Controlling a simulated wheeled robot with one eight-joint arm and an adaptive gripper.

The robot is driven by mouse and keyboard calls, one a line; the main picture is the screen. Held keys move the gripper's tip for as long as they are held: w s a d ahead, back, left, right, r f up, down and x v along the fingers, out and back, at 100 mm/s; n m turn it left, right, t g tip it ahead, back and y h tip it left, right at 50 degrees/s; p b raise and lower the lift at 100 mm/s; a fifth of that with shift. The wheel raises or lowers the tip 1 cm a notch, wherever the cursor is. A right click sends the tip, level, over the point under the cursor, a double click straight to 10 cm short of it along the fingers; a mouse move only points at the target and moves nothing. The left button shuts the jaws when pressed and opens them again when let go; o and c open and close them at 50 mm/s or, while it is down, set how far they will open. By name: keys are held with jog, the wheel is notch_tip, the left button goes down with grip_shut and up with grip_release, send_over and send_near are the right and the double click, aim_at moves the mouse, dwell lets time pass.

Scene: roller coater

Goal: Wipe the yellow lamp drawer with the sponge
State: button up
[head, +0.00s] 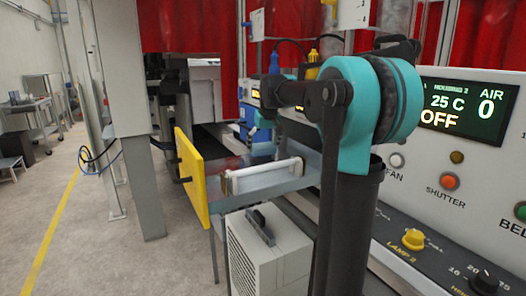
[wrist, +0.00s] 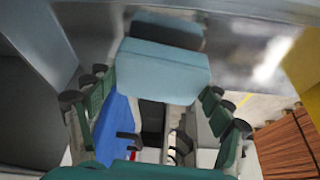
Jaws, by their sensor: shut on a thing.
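The yellow lamp drawer (head: 193,178) is pulled out, its yellow front facing left and its grey metal tray behind it. In the wrist view, part of the yellow front (wrist: 306,65) shows at the right edge, next to the shiny metal surface (wrist: 232,60). My gripper (wrist: 157,82) is shut on the light blue sponge (wrist: 165,70), with green-and-black fingers on both sides of it. The sponge is close to the metal surface; I cannot tell whether they touch. In the head view, a light blue patch, likely the sponge (head: 262,149), shows above the tray; my gripper is mostly hidden.
A white boxy unit (head: 262,255) stands below the drawer. The control panel (head: 450,150) with knobs and buttons is at the right. A grey post (head: 148,190) stands left of the drawer. Red curtains (head: 190,25) hang behind. The floor at the left is open.

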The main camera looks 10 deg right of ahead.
aim_at(263, 145)
jog(key=shift+r, duration=3.2)
